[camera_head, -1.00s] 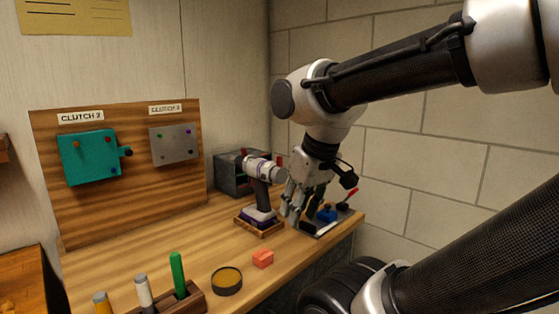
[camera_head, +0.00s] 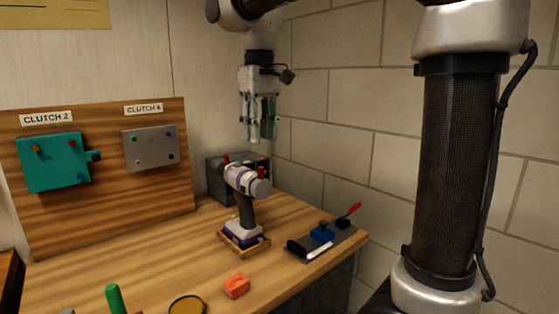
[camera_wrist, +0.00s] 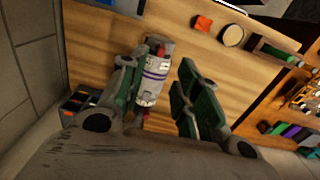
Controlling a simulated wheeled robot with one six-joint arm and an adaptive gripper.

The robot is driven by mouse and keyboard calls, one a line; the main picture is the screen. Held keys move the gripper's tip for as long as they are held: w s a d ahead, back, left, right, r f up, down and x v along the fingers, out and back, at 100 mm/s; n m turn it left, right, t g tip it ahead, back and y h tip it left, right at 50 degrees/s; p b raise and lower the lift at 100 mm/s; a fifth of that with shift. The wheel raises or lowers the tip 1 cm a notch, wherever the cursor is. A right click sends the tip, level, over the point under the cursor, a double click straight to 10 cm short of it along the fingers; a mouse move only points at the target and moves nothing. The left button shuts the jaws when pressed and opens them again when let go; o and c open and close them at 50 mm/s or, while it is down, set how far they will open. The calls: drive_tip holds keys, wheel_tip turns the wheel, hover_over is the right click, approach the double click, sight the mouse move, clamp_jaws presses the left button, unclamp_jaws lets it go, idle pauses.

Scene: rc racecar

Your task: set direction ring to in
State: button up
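The drill (camera_head: 244,205) stands upright on a small wooden base (camera_head: 245,246) on the bench. Its white barrel has purple bands, a grey front end and red parts. I cannot tell which band is the direction ring or how it is set. My gripper (camera_head: 259,138) points down, open and empty, above and slightly behind the drill, apart from it. In the wrist view the drill's white barrel (camera_wrist: 152,83) shows between the two green-padded fingers (camera_wrist: 160,66). The drill's handle is mostly hidden there.
A grey bin (camera_head: 229,171) stands behind the drill. A tool tray (camera_head: 312,250) with a blue item lies to the right, an orange block (camera_head: 236,286) in front. The clutch board (camera_head: 100,215) leans at the left. A block wall (camera_head: 385,100) bounds the right.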

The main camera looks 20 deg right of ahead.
sight(261, 167)
drive_tip(key=shift+s+f, duration=0.2)
drive_tip(key=shift+f, duration=0.2)
wheel_tip(261, 167, down, 7)
drive_tip(key=shift+f, duration=0.1)
clamp_jaws()
